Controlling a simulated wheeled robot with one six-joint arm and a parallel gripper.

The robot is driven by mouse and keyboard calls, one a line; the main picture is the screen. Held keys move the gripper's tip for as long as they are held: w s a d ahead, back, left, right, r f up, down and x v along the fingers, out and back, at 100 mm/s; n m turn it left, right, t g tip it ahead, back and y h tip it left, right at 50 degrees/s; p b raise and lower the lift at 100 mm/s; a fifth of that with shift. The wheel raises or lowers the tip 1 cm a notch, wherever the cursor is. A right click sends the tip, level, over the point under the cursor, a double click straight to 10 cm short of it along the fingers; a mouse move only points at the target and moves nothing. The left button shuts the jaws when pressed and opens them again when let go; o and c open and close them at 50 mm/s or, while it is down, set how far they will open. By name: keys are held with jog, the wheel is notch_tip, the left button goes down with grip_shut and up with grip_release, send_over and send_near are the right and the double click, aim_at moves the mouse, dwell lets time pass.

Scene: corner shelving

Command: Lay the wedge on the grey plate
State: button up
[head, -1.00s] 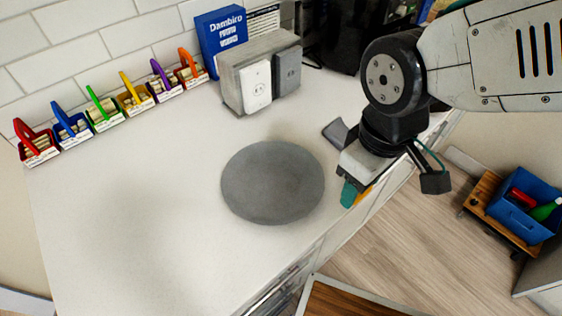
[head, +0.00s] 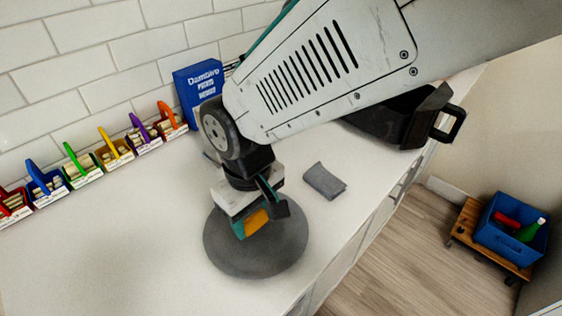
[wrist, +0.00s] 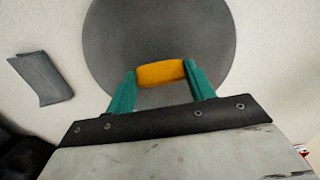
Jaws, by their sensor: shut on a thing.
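The wedge (wrist: 161,73) is orange-yellow and sits between the teal fingers of my gripper (wrist: 160,84) in the wrist view. In the head view the wedge (head: 257,221) shows below my gripper (head: 252,224), over the grey plate (head: 257,262). My gripper is shut on the wedge. The round, flat grey plate (wrist: 160,25) fills the upper middle of the wrist view, behind the wedge. I cannot tell whether the wedge touches the plate. My arm hides the plate's far part in the head view.
A folded grey cloth (head: 325,181) lies to the right of the plate. Several coloured small bins (head: 80,170) line the wall, beside a blue box (head: 199,88). A black container (head: 405,118) stands at the back right. The counter left of the plate is clear.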

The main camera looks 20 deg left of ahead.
jog(key=shift+f, duration=1)
jog(key=shift+f, duration=0.15)
jog(key=o, duration=0.9)
jog(key=shift+o, duration=0.2)
